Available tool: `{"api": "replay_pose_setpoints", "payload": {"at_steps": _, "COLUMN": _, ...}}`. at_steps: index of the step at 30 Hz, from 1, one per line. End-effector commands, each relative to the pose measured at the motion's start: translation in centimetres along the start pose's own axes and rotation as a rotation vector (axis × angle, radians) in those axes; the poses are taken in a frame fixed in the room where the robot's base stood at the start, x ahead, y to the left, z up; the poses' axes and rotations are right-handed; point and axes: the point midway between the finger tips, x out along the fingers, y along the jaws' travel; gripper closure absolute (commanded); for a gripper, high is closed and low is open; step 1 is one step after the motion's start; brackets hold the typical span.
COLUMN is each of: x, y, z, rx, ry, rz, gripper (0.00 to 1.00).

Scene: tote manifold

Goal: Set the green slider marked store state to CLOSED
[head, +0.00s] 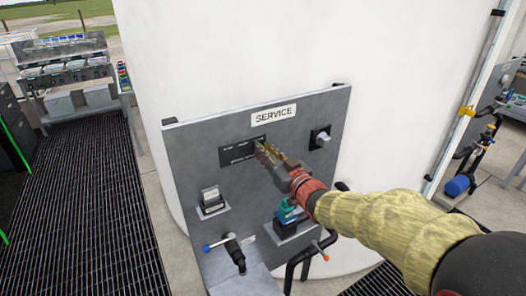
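A grey service panel (190,150) stands in front of a white tank. A dark label plate (236,152) with small white print is on its upper middle; the print is too small to read. No green slider can be made out on the plate; its right end is covered by my gripper. My gripper (264,150) reaches in from the lower right, with its fingertips at the right part of the plate. Whether the fingers touch or hold anything there cannot be told. A teal-green part (286,211) sits lower on the panel, partly behind my gripper's wrist.
A blue-handled valve (226,242) and an orange-handled pipe (318,250) stick out below. Floor grating (85,215) lies open at left.

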Motion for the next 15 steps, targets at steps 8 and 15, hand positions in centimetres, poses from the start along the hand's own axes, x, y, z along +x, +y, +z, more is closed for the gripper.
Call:
{"api": "replay_pose_setpoints", "payload": {"at_steps": 8, "x": 0.01, "y": 0.04, "z": -0.08, "rx": 0.0, "ry": 0.001, "rz": 0.001, "gripper": 0.68}}
{"api": "replay_pose_setpoints", "payload": {"at_steps": 15, "x": 0.0, "y": -0.02, "z": -0.04, "rx": 0.001, "ry": 0.001, "rz": 0.0, "gripper": 0.68}}
